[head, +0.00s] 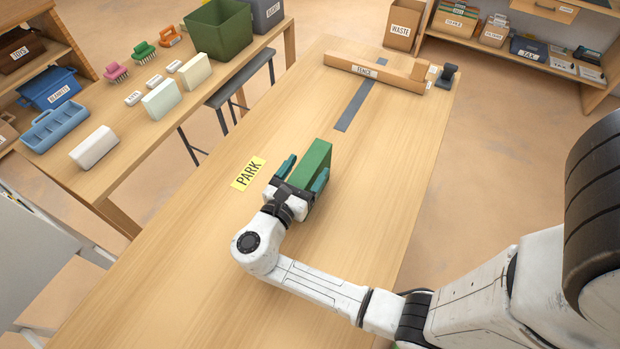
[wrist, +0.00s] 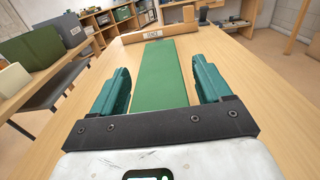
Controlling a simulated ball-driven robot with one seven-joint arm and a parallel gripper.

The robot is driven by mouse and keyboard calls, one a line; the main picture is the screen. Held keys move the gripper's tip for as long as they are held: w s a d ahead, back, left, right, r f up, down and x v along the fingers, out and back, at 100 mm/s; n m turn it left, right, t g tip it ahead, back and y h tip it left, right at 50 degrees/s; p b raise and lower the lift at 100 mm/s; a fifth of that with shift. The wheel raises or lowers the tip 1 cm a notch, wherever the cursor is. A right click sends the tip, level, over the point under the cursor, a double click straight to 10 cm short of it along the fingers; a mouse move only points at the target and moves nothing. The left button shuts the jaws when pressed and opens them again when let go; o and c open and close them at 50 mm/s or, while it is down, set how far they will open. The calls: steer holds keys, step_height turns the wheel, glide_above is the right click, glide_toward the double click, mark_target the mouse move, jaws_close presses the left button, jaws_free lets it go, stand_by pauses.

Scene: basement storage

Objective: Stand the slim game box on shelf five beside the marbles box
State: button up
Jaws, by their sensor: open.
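A slim green box (head: 311,165), which looks like the game box, stands on the wooden table near its middle. My gripper (head: 304,173) is open with its teal fingers on either side of the box's near end. In the wrist view the green box (wrist: 162,75) lies between the fingers (wrist: 165,85), with a gap visible on each side. Shelf five and the marbles box cannot be made out; the shelf unit at the upper right (head: 515,47) holds several labelled boxes too small to read surely.
A yellow PARK label (head: 248,173) lies left of my gripper. A wooden fence bar (head: 373,73) and a dark strip (head: 355,105) lie farther along the table. A side table (head: 115,150) at left holds several items. The near tabletop is clear.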

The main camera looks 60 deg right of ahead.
jaws_close()
stand_by(0.7)
